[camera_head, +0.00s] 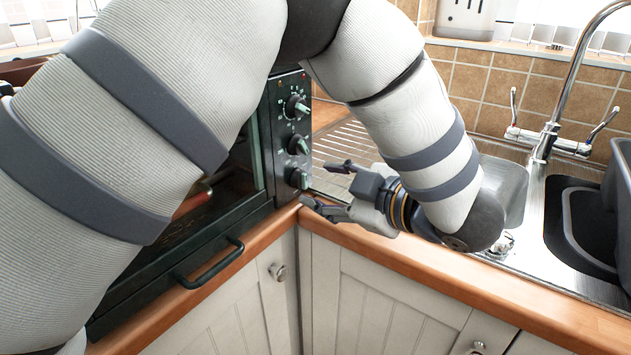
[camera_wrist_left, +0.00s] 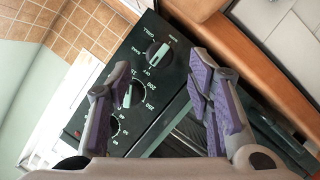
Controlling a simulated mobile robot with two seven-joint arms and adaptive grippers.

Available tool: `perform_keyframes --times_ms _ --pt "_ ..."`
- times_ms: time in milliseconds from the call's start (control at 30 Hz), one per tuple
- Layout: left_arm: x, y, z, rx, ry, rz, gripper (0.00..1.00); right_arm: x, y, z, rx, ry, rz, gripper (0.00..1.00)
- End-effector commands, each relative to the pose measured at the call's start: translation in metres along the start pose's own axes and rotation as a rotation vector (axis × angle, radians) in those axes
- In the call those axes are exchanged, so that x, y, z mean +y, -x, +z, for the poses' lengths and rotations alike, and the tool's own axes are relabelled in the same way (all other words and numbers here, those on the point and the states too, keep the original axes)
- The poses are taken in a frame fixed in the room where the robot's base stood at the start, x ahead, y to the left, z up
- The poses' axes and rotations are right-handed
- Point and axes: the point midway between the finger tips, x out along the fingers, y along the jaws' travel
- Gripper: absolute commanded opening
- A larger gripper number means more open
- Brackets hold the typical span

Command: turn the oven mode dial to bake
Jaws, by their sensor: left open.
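The black oven (camera_head: 262,150) stands on the wooden counter at the left, with a column of three dials on its front panel. The mode dial (camera_head: 299,178) is the lowest; in the left wrist view (camera_wrist_left: 158,55) it has a pale bar handle and word labels around it. I cannot tell which label its pointer marks. My left gripper (camera_head: 322,184) is open and empty just right of this dial, its fingers facing the panel. In the left wrist view the dial lies between the open fingertips (camera_wrist_left: 160,72), seemingly with a gap before them. My right gripper is not in view.
The temperature dial (camera_head: 299,145) and upper dial (camera_head: 298,105) sit above the mode dial. The oven door handle (camera_head: 210,264) juts out at the left. My left arm hides much of the oven.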

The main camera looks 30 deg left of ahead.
Motion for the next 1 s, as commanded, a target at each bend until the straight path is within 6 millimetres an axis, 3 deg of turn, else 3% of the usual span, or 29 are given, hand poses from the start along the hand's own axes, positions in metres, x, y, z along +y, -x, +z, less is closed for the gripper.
perform_keyframes --times_ms 200,533,767,1000 --pt "0.0 -0.037 0.0 0.0 0.0 -0.001 0.47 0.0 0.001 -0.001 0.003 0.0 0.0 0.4" --pt "0.0 -0.045 0.0 -0.001 0.0 0.001 0.47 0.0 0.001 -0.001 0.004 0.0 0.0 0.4" --pt "0.0 -0.045 0.0 -0.001 -0.001 0.001 0.0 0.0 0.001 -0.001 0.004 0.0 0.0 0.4" --pt "0.0 -0.045 0.0 -0.001 -0.011 -0.004 0.0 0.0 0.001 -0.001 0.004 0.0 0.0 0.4"
